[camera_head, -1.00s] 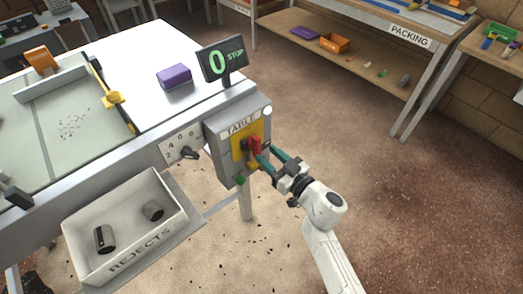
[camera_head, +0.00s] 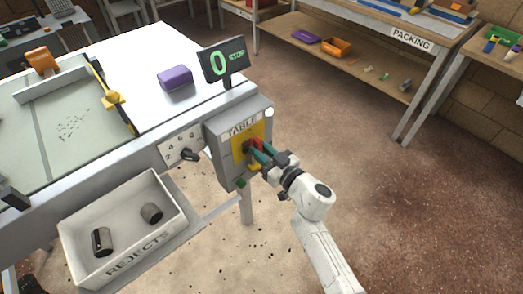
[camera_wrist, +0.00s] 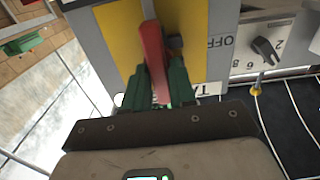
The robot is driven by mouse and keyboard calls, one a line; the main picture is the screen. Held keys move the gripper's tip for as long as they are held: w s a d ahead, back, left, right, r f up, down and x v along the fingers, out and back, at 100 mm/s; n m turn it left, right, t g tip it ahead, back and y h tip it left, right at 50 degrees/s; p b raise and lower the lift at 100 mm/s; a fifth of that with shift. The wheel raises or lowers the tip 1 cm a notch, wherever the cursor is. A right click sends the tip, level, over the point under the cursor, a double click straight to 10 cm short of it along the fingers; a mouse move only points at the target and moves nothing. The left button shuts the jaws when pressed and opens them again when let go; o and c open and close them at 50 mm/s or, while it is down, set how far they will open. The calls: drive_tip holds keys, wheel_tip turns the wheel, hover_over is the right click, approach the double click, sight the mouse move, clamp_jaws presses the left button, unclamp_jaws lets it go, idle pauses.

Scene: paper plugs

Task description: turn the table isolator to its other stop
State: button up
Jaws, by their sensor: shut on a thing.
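The table isolator is a grey box (camera_head: 226,166) marked TABLE, with a yellow plate (camera_head: 238,154) and a red handle (camera_head: 258,142), on the end of the table. In the wrist view the red handle (camera_wrist: 152,56) stands in front of the yellow plate (camera_wrist: 192,20), with the word OFF on the grey face beside the plate. My gripper (camera_head: 256,156) is at the handle. Its green fingers (camera_wrist: 160,82) are shut on the red handle, one on each side. The fingers hide part of the handle and plate.
A display (camera_head: 224,62) reading 0 STOP stands above the box. A dial (camera_head: 188,153) is left of it. A REJECTS bin (camera_head: 150,246) with two dark cylinders hangs below. A purple block (camera_head: 175,78) lies on the white table top. The floor to the right is clear.

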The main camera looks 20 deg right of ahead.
clamp_jaws()
drive_tip(key=shift+n, duration=0.3)
drive_tip(key=n, duration=0.5)
drive_tip(key=n+b, duration=0.1)
drive_tip(key=n, duration=0.5)
drive_tip(key=a+f+n, duration=0.1)
drive_tip(key=n, duration=0.5)
drive_tip(key=shift+s+f+b, duration=0.1)
drive_tip(key=shift+s+b, duration=0.1)
drive_tip(key=shift+b, duration=0.2)
drive_tip(key=shift+n, duration=0.3)
drive_tip(key=o, duration=0.6)
unclamp_jaws()
